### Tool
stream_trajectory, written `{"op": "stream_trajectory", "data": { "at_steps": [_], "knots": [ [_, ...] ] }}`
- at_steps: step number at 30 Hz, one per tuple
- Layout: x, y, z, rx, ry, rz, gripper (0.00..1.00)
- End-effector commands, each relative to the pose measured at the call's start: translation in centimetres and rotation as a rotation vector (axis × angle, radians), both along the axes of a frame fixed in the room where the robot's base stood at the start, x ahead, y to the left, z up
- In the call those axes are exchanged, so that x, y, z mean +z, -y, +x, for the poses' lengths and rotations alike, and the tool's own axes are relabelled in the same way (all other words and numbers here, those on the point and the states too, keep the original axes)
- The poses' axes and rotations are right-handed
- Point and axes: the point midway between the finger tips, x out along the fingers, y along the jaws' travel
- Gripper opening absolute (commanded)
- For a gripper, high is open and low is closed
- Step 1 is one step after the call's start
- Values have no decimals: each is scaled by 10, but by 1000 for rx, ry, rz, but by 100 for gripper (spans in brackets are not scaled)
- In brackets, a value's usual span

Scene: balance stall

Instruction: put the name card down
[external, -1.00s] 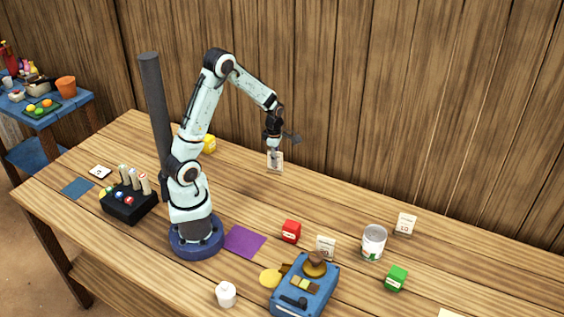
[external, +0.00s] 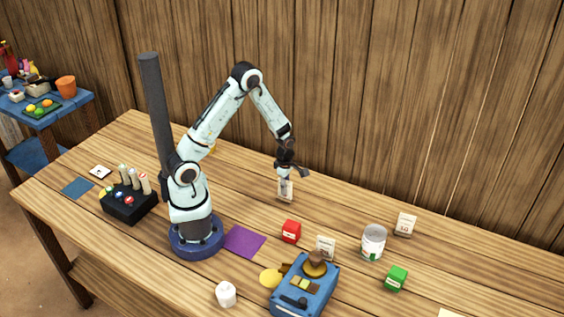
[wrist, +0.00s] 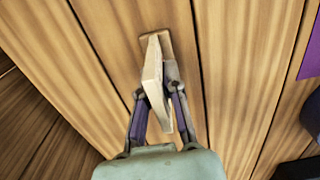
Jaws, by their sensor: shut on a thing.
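The name card (external: 285,192) is a small pale upright card, held in my gripper (external: 286,176) over the back middle of the table. In the wrist view the name card (wrist: 152,72) shows nearly edge-on between the two fingers of my gripper (wrist: 160,92), with a tan foot at its far end. My gripper is shut on it. The card's lower edge is at or just above the wooden table (external: 340,205); I cannot tell whether it touches. Its printed face is not readable.
Bare planks surround the card. To the front right are a red box (external: 291,231), a standing card (external: 325,246), a blue device (external: 303,290), a can (external: 373,242), another card (external: 405,224) and a green box (external: 396,278). A purple mat (external: 244,241) lies near my base.

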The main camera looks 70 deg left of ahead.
Motion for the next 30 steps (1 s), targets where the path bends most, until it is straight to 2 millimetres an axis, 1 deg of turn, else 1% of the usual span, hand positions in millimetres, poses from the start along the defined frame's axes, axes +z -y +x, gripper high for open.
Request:
{"op": "stream_trajectory", "data": {
  "at_steps": [4, 6, 7, 16, 19, 23, 30],
  "knots": [
    [-3, 0, 0, 0, -1, 0, 0],
    [-3, 0, 0, 0, 0, 0, 26],
    [-3, 0, 0, 0, -1, -1, 34],
    [-2, 0, 0, 0, 0, 0, 34],
    [6, 0, 0, 0, 1, 0, 34],
    [30, 0, 1, 0, 4, 1, 34],
    [86, 0, 1, 0, 6, 2, 34]
  ]
}}
